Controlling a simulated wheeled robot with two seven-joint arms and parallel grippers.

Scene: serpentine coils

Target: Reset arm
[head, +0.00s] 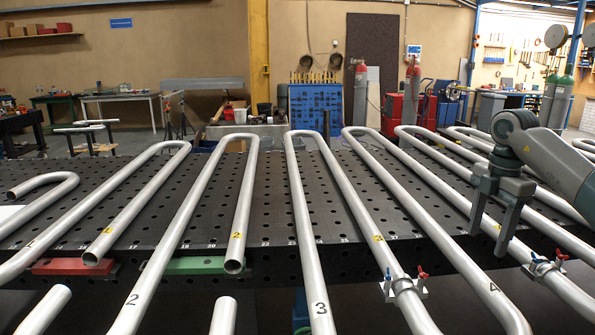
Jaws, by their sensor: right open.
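My right gripper (488,242) comes in from the right edge on its grey arm. Its two fingers point down and are spread apart, with no object seen between them. It hangs in front of the long grey pipes at the right side of the perforated table (270,188); I cannot tell how far above them it is. Below and left of it lies a bent pipe marked 4 (440,235). My left gripper is not in view.
Several U-bent pipes, such as the one marked 3 (305,235), cover the table. Clamps with red and blue handles (405,285) and (540,265) grip pipes at front. Red (72,267) and green (205,265) bars sit at the front edge.

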